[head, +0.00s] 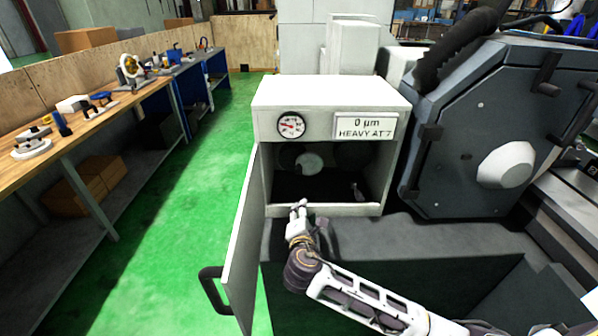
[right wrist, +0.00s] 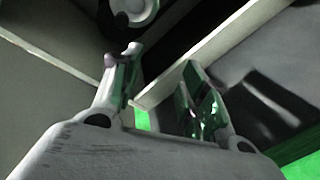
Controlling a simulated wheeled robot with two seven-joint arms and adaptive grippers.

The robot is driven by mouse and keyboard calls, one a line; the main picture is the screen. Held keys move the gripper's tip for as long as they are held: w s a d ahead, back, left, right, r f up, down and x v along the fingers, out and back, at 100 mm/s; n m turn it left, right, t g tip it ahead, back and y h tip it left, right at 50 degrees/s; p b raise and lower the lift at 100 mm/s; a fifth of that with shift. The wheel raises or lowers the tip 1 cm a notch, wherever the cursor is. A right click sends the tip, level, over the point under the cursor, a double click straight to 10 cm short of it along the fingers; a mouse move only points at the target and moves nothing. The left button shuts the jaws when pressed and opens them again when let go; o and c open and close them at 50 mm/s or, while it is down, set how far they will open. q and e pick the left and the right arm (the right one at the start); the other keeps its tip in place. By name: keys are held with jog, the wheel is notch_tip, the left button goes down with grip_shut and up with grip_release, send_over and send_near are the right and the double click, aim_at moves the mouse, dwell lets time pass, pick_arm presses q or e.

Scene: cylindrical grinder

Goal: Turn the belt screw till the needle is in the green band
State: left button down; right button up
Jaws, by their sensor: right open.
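A white cabinet (head: 335,92) stands ahead with its front open. A round gauge (head: 291,125) sits at its upper left; red shows on its face, but its needle and any green band are too small to read. Inside is a dark wheel with a pale hub (head: 311,163), also partly seen at the top of the right wrist view (right wrist: 143,10). A small pale part (head: 357,192), possibly the belt screw, stands low at the right inside. My right gripper (head: 298,206) is at the opening's lower left, open and empty, its fingers (right wrist: 158,82) apart. My left gripper is out of view.
The cabinet door (head: 243,240) hangs open at the left, with a black handle (head: 211,288). A sign (head: 366,126) reads "0 µm HEAVY AT 7". A light sill (head: 345,209) edges the opening. A large grey machine housing (head: 470,185) stands at right.

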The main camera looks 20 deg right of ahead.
aim_at(299, 173)
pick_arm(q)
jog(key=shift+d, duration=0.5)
pick_arm(e)
jog(key=shift+w+a+r+n+t, duration=0.1)
jog(key=shift+w+r+n+t, duration=0.65)
jog(key=shift+w+r+n, duration=0.4)
jog(key=shift+w+a+r+n+t, duration=0.1)
jog(key=shift+w+r+n+t, duration=0.7)
jog(key=shift+n, duration=0.55)
jog(key=shift+p+x, duration=0.4)
jog(key=shift+x, duration=5.85)
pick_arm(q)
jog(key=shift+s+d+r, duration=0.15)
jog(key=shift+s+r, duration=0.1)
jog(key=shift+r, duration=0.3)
pick_arm(e)
jog(key=shift+w+d, duration=0.2)
jog(key=shift+w, duration=0.3)
